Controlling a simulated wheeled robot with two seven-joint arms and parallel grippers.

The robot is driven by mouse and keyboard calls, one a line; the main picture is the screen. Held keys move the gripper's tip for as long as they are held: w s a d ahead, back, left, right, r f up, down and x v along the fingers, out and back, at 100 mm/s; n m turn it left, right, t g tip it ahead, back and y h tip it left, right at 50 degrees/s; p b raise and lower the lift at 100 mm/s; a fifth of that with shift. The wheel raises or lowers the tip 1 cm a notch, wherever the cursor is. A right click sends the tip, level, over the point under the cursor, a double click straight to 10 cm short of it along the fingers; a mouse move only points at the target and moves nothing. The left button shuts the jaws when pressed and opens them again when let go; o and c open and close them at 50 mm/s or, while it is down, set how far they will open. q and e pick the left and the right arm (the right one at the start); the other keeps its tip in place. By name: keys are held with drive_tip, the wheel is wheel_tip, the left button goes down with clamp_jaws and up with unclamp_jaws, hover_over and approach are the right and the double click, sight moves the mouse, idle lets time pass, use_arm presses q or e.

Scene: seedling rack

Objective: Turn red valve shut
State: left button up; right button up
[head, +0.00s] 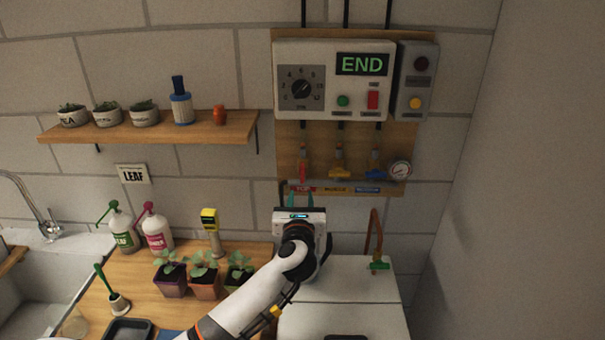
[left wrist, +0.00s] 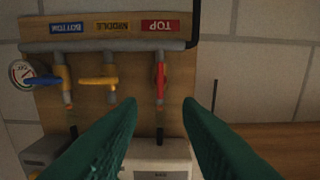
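The red valve (head: 303,172) is on the left pipe of the wooden wall panel, above the label strip. In the left wrist view, which looks upside down, the red valve (left wrist: 161,80) is under the TOP label, its handle in line with the pipe. My left gripper (head: 300,201) is just below the red valve in the head view, fingers pointing up. The left wrist view shows its green fingers (left wrist: 161,105) apart, with nothing between them and the red handle beyond the gap. I cannot tell the exact distance. My right gripper is not in view.
The yellow valve (head: 340,174) and blue valve (head: 375,174) sit beside it, handles crosswise, with a gauge (head: 400,171) at right. A control box (head: 333,108) showing END hangs above. A shelf (head: 150,130) and potted seedlings (head: 204,282) are at left.

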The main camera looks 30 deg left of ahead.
sight(302, 174)
use_arm(q)
drive_tip(key=p+x, duration=0.3)
drive_tip(key=x, duration=0.6)
drive_tip(key=shift+w+a+r, duration=0.1)
drive_tip(key=shift+w+a, duration=0.05)
drive_tip(key=shift+w, duration=0.25)
drive_tip(key=shift+w+a, duration=0.35)
drive_tip(key=shift+w, duration=0.15)
clamp_jaws()
